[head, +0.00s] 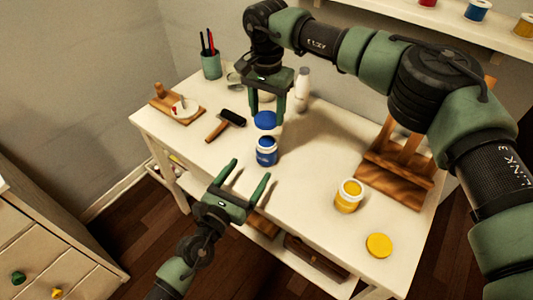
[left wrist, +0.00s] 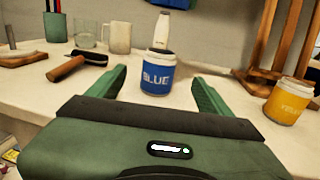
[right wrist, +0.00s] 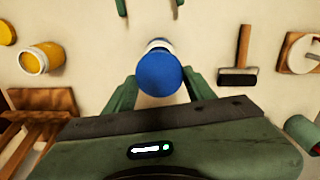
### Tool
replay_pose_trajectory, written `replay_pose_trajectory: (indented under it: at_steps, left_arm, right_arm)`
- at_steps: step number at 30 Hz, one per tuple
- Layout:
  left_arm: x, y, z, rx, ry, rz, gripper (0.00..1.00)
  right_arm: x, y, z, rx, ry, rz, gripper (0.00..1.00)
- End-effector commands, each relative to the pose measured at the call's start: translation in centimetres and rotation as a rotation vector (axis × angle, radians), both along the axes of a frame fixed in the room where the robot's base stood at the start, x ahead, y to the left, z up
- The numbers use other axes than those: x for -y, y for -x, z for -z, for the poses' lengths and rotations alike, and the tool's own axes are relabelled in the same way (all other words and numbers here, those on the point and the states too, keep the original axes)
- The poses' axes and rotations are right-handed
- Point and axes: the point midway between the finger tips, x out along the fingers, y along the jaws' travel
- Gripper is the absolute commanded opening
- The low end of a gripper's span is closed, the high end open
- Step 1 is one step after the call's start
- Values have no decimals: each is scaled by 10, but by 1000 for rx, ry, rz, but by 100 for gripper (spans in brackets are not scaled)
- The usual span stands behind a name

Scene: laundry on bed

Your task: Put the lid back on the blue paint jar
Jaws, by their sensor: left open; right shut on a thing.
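The blue paint jar (head: 266,152) stands upright on the white table; its label reads BLUE in the left wrist view (left wrist: 157,80). Its round blue lid (head: 265,120) is off it. My right gripper (head: 266,120) is shut on the lid and holds it above the table, behind the jar in the head view. In the right wrist view the lid (right wrist: 158,73) hides most of the jar. My left gripper (head: 250,172) is open and empty, its two fingers pointing at the jar from the front, apart from it.
An open yellow jar (head: 348,197) and a yellow lid (head: 379,245) stand at the right, near a wooden easel (head: 395,175). A black-headed brayer (head: 228,123), a wooden board (head: 180,108), a pen cup (head: 211,65) and a white bottle (head: 303,85) occupy the left and back.

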Motion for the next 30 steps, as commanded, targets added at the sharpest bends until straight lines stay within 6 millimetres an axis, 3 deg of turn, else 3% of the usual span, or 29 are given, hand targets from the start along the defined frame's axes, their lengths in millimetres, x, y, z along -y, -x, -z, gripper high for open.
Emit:
replay_pose_trajectory:
  at_steps: [18,30]
  left_arm:
    - [46,-90,-1,1,2,-1,80]
    - [53,-104,0,0,2,-1,80]
  right_arm:
    - [0,0,0,0,0,0,17]
    - [0,0,0,0,0,0,17]
